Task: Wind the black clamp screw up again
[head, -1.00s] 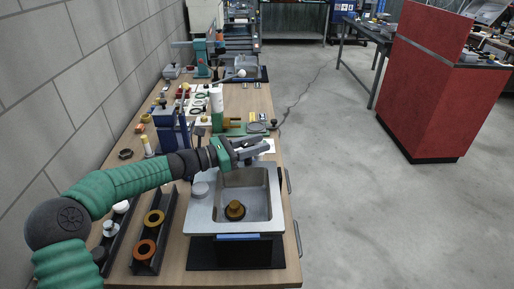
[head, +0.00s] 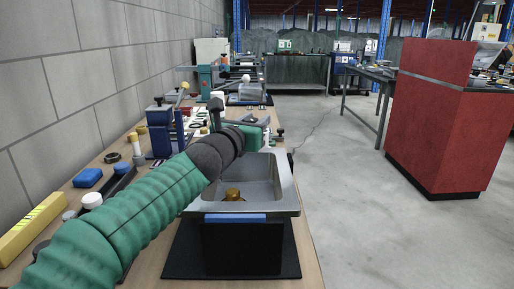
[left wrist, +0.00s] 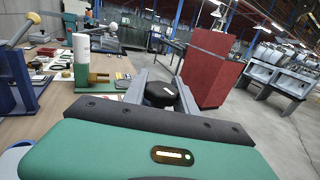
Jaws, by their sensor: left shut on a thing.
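The black clamp screw (left wrist: 160,92) shows as a dark round knob between the two grey fingers of my left gripper (left wrist: 162,90) in the left wrist view. The fingers are shut on it, one on each side. In the head view my left gripper (head: 265,128) is beyond the far edge of the sink, and its hand and arm hide most of the clamp. My right gripper is in neither view.
The steel sink (head: 262,176) with a brass piece (head: 233,194) stands below and in front of my arm. A blue press (head: 160,130) and a white cylinder (left wrist: 81,58) stand to the left. A red cabinet (head: 438,120) stands across the open floor.

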